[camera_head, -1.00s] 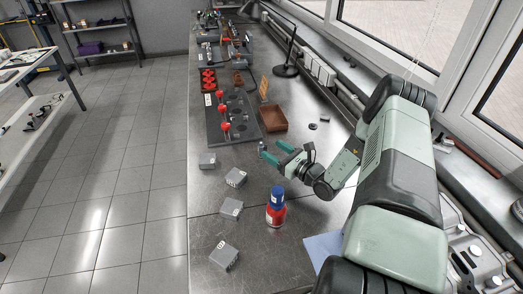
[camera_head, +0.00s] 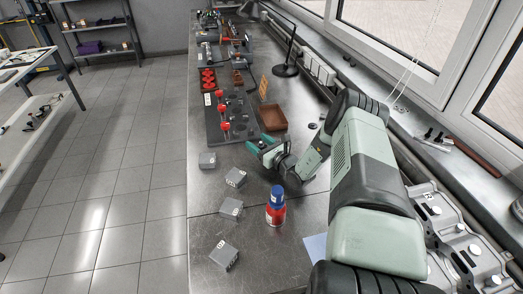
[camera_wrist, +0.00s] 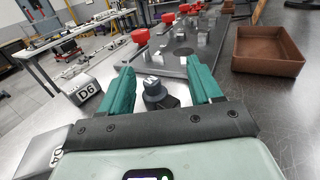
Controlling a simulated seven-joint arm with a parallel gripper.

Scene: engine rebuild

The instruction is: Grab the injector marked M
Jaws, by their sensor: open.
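My gripper (camera_wrist: 161,74) is open, with one teal finger on each side of this piece in the picture. I cannot tell whether either finger touches it. In the head view my gripper (camera_head: 259,146) is low over the bench, and its fingers hide the piece.
A dark plate (camera_head: 214,131) with red-topped parts lies just beyond my gripper. A brown tray (camera_head: 271,118) is to its right. Several grey marked blocks (camera_head: 231,208) line the bench's left side. A red bottle with a blue cap (camera_head: 276,207) stands nearer.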

